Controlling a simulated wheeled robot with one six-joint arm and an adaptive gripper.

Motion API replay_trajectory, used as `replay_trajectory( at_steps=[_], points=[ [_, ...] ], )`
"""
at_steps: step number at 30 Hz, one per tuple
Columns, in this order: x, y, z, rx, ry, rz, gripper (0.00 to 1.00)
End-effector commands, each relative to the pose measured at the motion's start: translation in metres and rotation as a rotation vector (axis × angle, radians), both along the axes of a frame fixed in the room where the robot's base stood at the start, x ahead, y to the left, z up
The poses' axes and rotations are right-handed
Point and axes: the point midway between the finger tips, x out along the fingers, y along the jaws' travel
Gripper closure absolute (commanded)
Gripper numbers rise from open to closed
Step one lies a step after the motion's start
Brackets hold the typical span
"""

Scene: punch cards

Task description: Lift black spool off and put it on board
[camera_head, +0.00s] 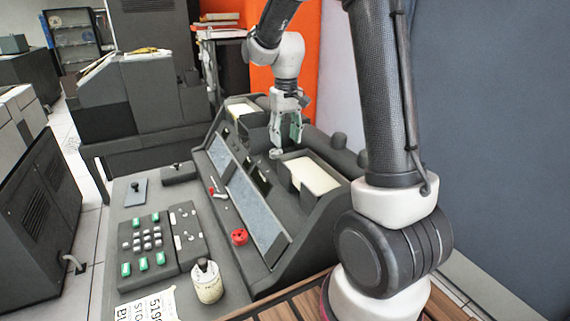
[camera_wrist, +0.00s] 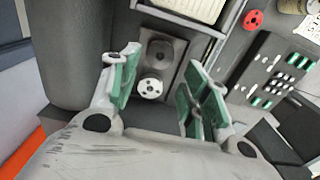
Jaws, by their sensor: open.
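My gripper (camera_head: 286,140) is open above the back of the grey console and points down. In the wrist view its green-padded fingers (camera_wrist: 163,92) stand wide apart with nothing between the pads. Beyond them is a grey plate (camera_wrist: 181,60) on the console. A dark round piece (camera_wrist: 160,52), which looks like the black spool, sits on this plate. A pale hub with holes (camera_wrist: 150,88) is next to it, nearly in line between the fingers. I cannot make out the dark piece in the head view. A brown slatted wooden board (camera_head: 275,309) shows at the bottom of the head view.
An open tray with pale cards (camera_head: 312,175) lies right of my gripper. An orange wall panel (camera_head: 275,88) rises behind the gripper.

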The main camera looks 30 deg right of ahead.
Motion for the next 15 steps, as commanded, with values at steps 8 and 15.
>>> replay_trajectory(
  at_steps=[8, 15],
  points=[
    [0.001, 0.001, -0.035, 0.0, 0.007, 0.0, 0.54],
    [0.001, 0.002, -0.071, 0.0, 0.007, 0.0, 0.54]
  ],
)
